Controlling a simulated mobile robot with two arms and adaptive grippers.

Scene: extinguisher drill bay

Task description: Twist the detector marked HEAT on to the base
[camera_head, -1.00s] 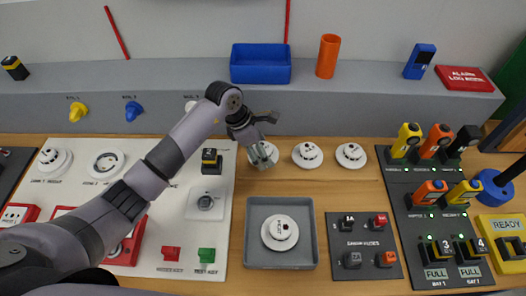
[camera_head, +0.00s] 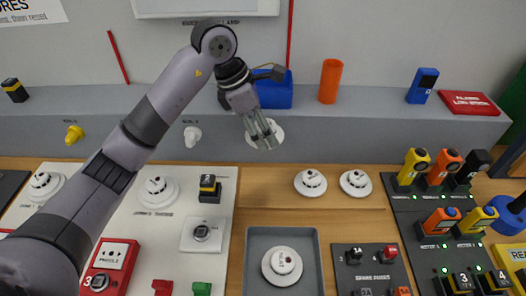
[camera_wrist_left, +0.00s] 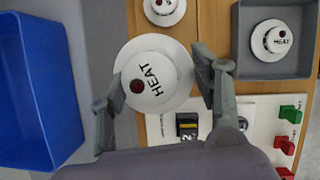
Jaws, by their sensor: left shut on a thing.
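My left gripper (camera_head: 262,140) is shut on a round white detector (camera_head: 274,130) and holds it above the wooden bench, in front of the grey ledge. In the left wrist view this detector (camera_wrist_left: 153,75) shows the word HEAT and a dark red spot, between the two fingers (camera_wrist_left: 163,88). A second detector marked HEAT (camera_wrist_left: 280,40) sits in the grey tray (camera_head: 252,245). Round white units (camera_head: 45,183) and (camera_head: 157,190) are on the white panel (camera_head: 205,178). My left arm covers the panel between them, so any base there is hidden. My right gripper is out of view.
Two more white detectors (camera_head: 311,182) and (camera_head: 355,182) stand on the bench. A blue bin (camera_head: 272,92) and an orange cup (camera_head: 330,81) stand on the ledge.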

